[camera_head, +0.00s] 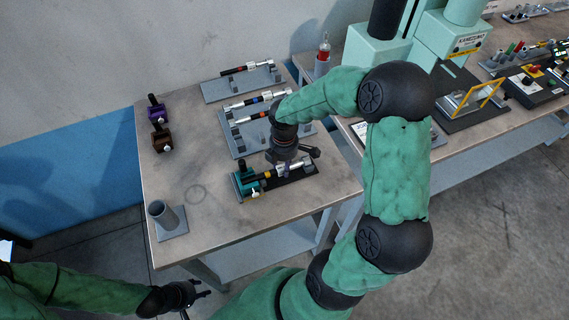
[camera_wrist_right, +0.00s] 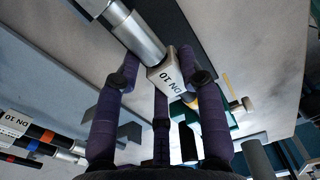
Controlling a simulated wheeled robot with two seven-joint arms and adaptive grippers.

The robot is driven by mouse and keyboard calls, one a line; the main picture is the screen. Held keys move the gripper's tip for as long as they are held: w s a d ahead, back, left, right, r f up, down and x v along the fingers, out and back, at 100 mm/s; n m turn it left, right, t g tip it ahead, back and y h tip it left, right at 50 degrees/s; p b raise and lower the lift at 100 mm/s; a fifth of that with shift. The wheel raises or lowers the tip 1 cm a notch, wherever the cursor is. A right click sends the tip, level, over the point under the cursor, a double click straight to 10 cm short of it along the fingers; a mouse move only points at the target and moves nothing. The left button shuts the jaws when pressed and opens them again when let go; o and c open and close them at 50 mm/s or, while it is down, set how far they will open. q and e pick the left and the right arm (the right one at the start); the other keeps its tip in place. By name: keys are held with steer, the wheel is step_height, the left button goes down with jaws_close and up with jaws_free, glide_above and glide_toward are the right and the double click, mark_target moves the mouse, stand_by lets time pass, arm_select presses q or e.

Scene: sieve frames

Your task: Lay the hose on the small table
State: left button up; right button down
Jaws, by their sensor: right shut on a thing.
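A short hose with a silver fitting (camera_head: 284,171) is at the black base plate of a fixture with a teal clamp (camera_head: 245,176), near the front of the small table (camera_head: 215,215). I cannot tell whether the hose touches the fixture. My left gripper (camera_head: 193,300) is open and empty, low in front of the table.
Grey racks with other hoses (camera_head: 244,81) stand at the back. A purple clamp (camera_head: 156,109) and a brown clamp (camera_head: 160,138) are at the left. The table's left middle is clear. A machine bench is at the right.

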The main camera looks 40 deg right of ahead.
steer(key=shift+a, duration=0.2)
steer(key=c, duration=0.7)
jaws_free()
step_height(320, 180, up, 12)
steer(key=shift+w, duration=0.1)
steer(key=shift+r, duration=0.1)
stand_by(0.3)
